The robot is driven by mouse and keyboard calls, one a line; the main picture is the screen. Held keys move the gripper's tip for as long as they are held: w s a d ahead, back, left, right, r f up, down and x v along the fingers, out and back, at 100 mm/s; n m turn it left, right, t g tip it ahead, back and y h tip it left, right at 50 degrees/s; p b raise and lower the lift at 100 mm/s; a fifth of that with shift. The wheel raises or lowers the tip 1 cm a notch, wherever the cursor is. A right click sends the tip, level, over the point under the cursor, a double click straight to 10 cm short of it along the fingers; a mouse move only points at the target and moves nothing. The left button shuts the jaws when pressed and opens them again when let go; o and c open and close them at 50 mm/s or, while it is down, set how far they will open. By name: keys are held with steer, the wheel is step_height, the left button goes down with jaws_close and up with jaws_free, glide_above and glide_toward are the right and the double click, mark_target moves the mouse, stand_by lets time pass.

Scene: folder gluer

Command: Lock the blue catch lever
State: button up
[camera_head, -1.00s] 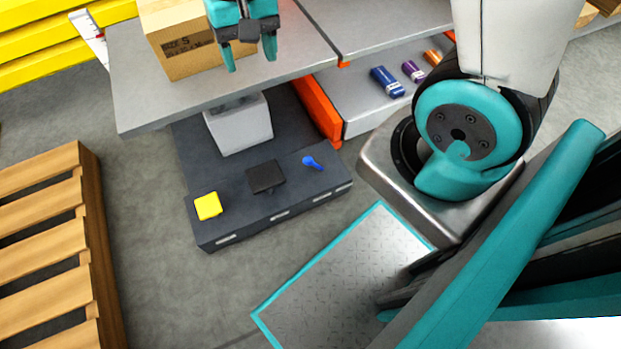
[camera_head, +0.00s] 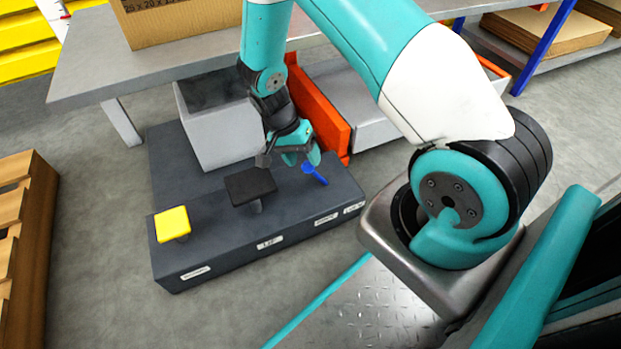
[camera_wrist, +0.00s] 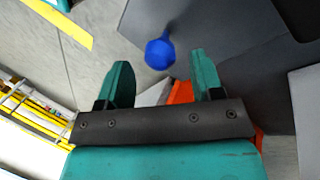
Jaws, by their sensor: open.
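The blue catch lever (camera_head: 314,173) stands at the right end of a dark grey console (camera_head: 215,238), its handle slanting down to the right in the head view. My gripper (camera_head: 302,157) is open, just above and behind the lever. In the wrist view the lever's round blue knob (camera_wrist: 160,53) lies ahead of the gap between the fingertips (camera_wrist: 160,66). Nothing is between the fingers, and I see no contact. The lever's base is partly hidden in the wrist view.
A black square paddle (camera_head: 250,185) and a yellow one (camera_head: 172,224) stand on the console left of the lever. A grey box-like housing (camera_head: 218,135) rises behind. An orange panel (camera_head: 318,112) is close behind my gripper. A wooden pallet (camera_head: 25,240) lies at left.

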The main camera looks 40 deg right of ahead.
mark_target(311, 172)
steer(key=b+x, duration=0.2)
steer(key=x, duration=0.3)
steer(key=shift+s+f+b, duration=0.1)
steer(key=shift+f+b, duration=0.15)
steer(key=shift+b, duration=0.1)
